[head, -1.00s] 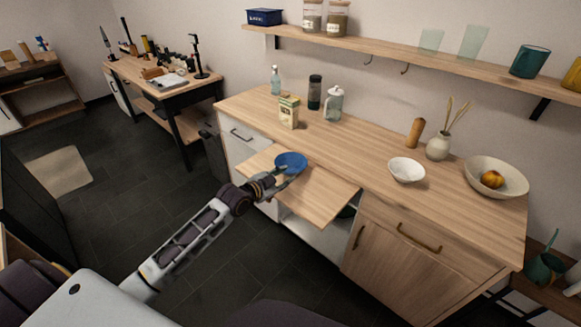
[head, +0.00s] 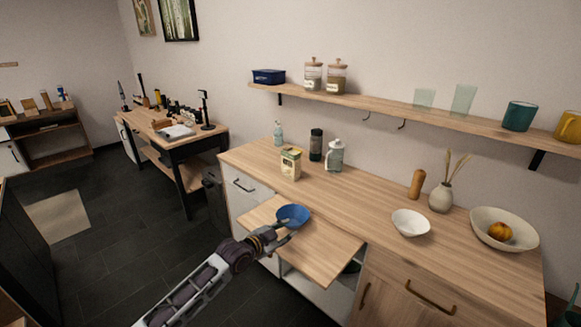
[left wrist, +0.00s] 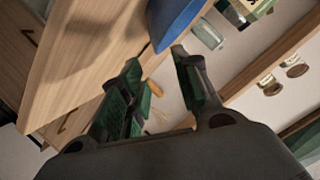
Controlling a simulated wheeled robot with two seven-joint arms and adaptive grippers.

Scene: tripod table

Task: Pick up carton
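The carton (head: 291,163) is a cream and green box with a yellowish top. It stands upright on the counter in the head view, near the back left, behind the pull-out board. My left gripper (head: 284,236) is at the front edge of that board, in front of the blue bowl (head: 293,215) and well short of the carton. In the left wrist view the left gripper (left wrist: 157,60) has its fingers apart with nothing held between them. The blue bowl (left wrist: 176,20) shows just beyond the fingertips. My right gripper is out of view.
The pull-out board (head: 320,250) juts out from the counter (head: 360,195). A dark jar (head: 316,145), a white-lidded jug (head: 335,155) and a soap bottle (head: 278,134) stand near the carton. A wall shelf (head: 400,108) hangs above. A white bowl (head: 410,223) stands farther right.

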